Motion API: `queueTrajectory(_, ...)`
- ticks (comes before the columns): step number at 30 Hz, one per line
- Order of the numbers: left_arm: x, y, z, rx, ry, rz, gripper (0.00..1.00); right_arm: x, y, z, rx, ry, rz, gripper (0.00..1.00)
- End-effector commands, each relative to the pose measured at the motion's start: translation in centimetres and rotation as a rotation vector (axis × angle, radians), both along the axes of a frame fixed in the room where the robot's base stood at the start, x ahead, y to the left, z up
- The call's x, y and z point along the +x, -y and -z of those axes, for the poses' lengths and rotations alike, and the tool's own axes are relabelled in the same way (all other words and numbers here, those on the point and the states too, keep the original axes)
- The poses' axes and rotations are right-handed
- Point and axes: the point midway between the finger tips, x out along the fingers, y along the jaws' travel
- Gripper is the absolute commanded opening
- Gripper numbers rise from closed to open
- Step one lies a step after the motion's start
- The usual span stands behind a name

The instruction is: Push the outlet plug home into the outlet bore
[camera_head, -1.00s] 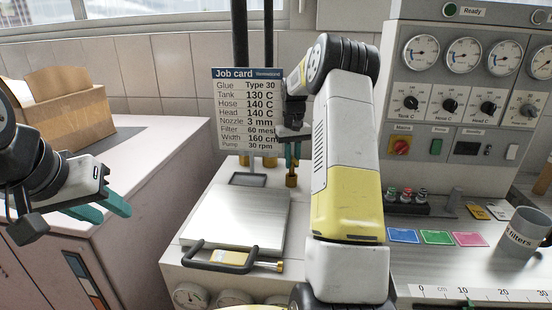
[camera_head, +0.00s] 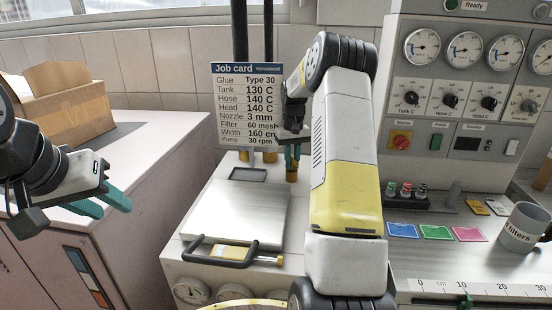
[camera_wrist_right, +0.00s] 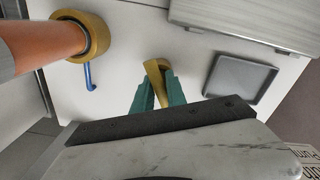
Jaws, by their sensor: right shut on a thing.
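My right gripper (camera_head: 292,152) is above the back of the white cabinet top, its teal fingers pointing down. In the right wrist view its fingers (camera_wrist_right: 157,92) are shut on a brass plug (camera_wrist_right: 154,70), which appears tilted between the tips. The plug also shows below the fingers in the head view (camera_head: 292,174). I cannot make out the outlet bore, and whether the plug touches anything is unclear. My left gripper (camera_head: 108,203) is open and empty at the far left, well away from the cabinet.
A grey tray (camera_head: 248,174) and a metal lid (camera_head: 236,212) with a black handle (camera_head: 222,262) lie nearby. The job card (camera_head: 247,105) stands behind. An orange hose with a brass collar (camera_wrist_right: 97,35) is close to the plug. A control panel (camera_head: 470,90) stands at right.

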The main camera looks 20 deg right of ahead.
Motion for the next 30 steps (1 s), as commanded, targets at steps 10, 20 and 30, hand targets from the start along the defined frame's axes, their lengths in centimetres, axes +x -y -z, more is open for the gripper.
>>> queueTrajectory(10,0.0,0.0,0.0,0.000,0.000,0.000,0.36,0.0,0.0,0.5,0.000,0.001,0.000,0.00)
queueTrajectory(20,0.0,0.0,0.0,0.000,0.000,0.000,0.36,0.0,0.0,-0.5,0.000,0.001,0.000,0.00)
queueTrajectory(30,0.0,0.0,0.0,0.000,0.000,0.000,0.36,0.0,0.0,-1.9,0.000,0.001,0.000,0.00)
